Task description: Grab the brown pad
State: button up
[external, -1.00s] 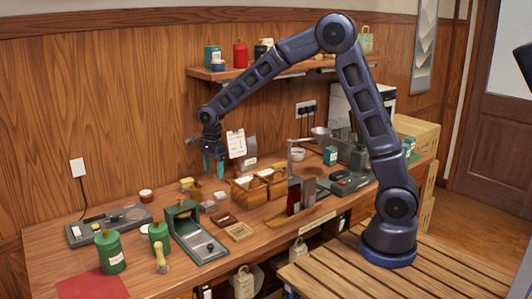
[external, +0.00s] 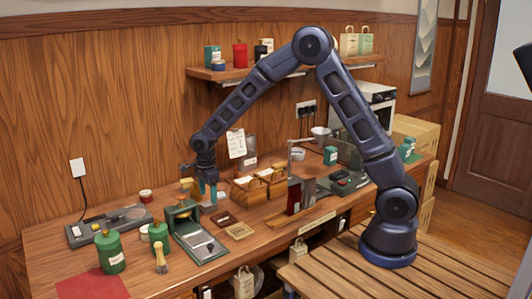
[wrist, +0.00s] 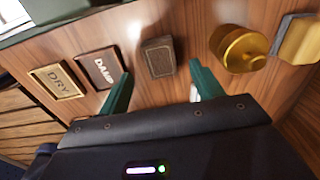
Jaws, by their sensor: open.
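A small brown pad (wrist: 159,57) with a darker top lies on the wooden bench in the wrist view. My gripper (wrist: 162,71) is open, with its two green fingers apart. The pad shows between and just beyond the fingertips, and I see no contact. In the external view my gripper (external: 208,197) points down low over the bench, left of the wooden baskets. I cannot make out the pad clearly there, near the fingers.
In the wrist view, a dark tray marked DAMP (wrist: 91,56) and a lighter tray marked DRY (wrist: 42,75) lie left of the pad. A round brass object (wrist: 237,47) lies to its right. The green press (external: 181,213) stands left of my gripper in the external view.

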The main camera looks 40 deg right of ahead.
aim_at(208, 203)
jog(key=shift+f, duration=1.9)
jog(key=c, duration=1.1)
jog(key=shift+o, duration=0.2)
